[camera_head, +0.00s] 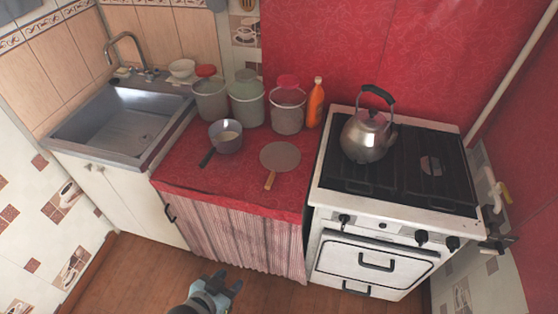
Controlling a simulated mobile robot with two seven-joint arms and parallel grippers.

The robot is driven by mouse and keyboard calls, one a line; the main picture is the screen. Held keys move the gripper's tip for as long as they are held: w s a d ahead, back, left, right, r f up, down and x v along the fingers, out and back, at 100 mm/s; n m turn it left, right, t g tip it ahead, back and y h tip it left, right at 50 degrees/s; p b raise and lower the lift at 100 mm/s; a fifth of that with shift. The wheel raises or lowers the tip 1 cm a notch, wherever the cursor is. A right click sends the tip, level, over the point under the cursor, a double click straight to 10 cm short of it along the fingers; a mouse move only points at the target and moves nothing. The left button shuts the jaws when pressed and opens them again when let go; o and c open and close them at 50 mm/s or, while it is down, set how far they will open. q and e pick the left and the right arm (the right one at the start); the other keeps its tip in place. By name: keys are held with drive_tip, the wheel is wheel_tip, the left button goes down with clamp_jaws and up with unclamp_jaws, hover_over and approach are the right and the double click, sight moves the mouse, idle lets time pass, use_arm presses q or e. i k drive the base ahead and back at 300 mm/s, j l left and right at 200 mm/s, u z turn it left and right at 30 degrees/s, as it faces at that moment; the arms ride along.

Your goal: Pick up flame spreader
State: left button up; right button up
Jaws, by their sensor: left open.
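The flame spreader (281,155), a flat grey round disc with a short wooden handle, lies on the red oilcloth counter (225,182) left of the stove. Its handle points toward the front edge. My left gripper (228,281) is at the bottom of the view, open and empty, over the wooden floor in front of the curtained cabinet. It is well short of the flame spreader and not touching anything. My right gripper is not in view.
A small pot (226,138) with a dark handle stands left of the spreader. Several lidded canisters and an orange bottle (315,104) stand behind. A kettle (366,137) is on the white stove (375,213) at right. A metal sink (120,122) is at left.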

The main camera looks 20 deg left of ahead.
sight(277, 156)
drive_tip(key=i+j+u, duration=0.25)
drive_tip(key=j, duration=0.25)
drive_tip(key=i+j+u, duration=0.3)
drive_tip(key=i, duration=0.25)
